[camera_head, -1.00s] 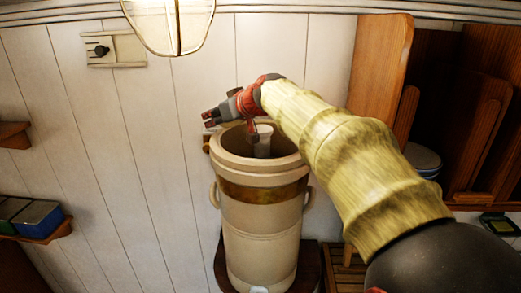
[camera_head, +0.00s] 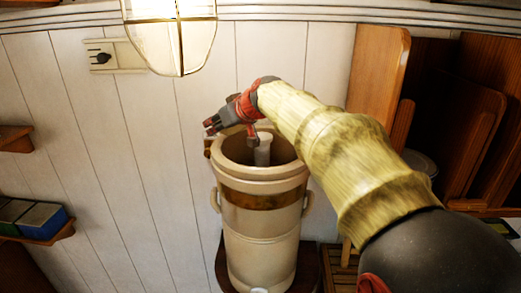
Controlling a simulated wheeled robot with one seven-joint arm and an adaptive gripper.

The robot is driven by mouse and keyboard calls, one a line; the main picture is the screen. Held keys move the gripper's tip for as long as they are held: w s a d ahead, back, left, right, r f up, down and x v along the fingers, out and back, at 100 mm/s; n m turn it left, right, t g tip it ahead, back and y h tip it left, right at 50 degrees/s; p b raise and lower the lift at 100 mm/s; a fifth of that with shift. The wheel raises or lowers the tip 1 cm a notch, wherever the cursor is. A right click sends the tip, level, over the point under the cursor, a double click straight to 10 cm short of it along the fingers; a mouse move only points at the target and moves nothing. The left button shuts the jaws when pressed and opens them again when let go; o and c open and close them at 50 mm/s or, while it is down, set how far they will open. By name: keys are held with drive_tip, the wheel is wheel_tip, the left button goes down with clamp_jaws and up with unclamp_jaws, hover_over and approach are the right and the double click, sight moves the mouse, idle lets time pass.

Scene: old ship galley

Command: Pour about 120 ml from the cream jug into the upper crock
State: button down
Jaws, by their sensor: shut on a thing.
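The upper crock (camera_head: 262,199) is a tall cream stoneware vessel with a brown band and side handles. Its round mouth is open at the top. My gripper (camera_head: 231,128) is above the far left part of the rim, with its red and grey fingers seen from behind. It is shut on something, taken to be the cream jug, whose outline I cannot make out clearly. A pale upright cylinder (camera_head: 263,150) shows in the crock's mouth, close beside a finger. I cannot tell whether it is the jug or a part inside the crock. No stream of liquid is visible.
A glass lamp (camera_head: 170,35) hangs at the top, left of my arm. Wooden boards (camera_head: 378,68) stand at the right behind my arm. A small shelf (camera_head: 50,234) with boxes is at the lower left. The panelled wall is close behind the crock.

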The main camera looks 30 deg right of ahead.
drive_tip(key=shift+r+g+p, duration=0.25)
drive_tip(key=shift+g+p, duration=0.05)
drive_tip(key=shift+p, duration=0.5)
drive_tip(key=shift+s+f+g+p, duration=0.2)
drive_tip(key=shift+f+g+p, duration=0.2)
drive_tip(key=shift+p, duration=0.85)
drive_tip(key=shift+s+f+g, duration=0.2)
drive_tip(key=shift+f+g, duration=0.25)
drive_tip(key=shift+g, duration=0.25)
drive_tip(key=shift+d+g+h, duration=0.1)
drive_tip(key=shift+g+h, duration=0.2)
drive_tip(key=shift+g, duration=0.3)
drive_tip(key=shift+w+r+g+h, duration=0.1)
drive_tip(key=shift+r+g+h, duration=0.1)
drive_tip(key=shift+g, duration=0.6)
drive_tip(key=shift+w+r+g+h, duration=0.1)
drive_tip(key=shift+g+h, duration=0.1)
drive_tip(key=shift+g, duration=0.6)
drive_tip(key=shift+f+g, duration=0.6)
drive_tip(key=shift+g, duration=0.5)
drive_tip(key=shift+r+g+h, duration=0.3)
drive_tip(key=shift+g, duration=0.3)
drive_tip(key=shift+r+g, duration=0.15)
drive_tip(key=shift+g, duration=0.25)
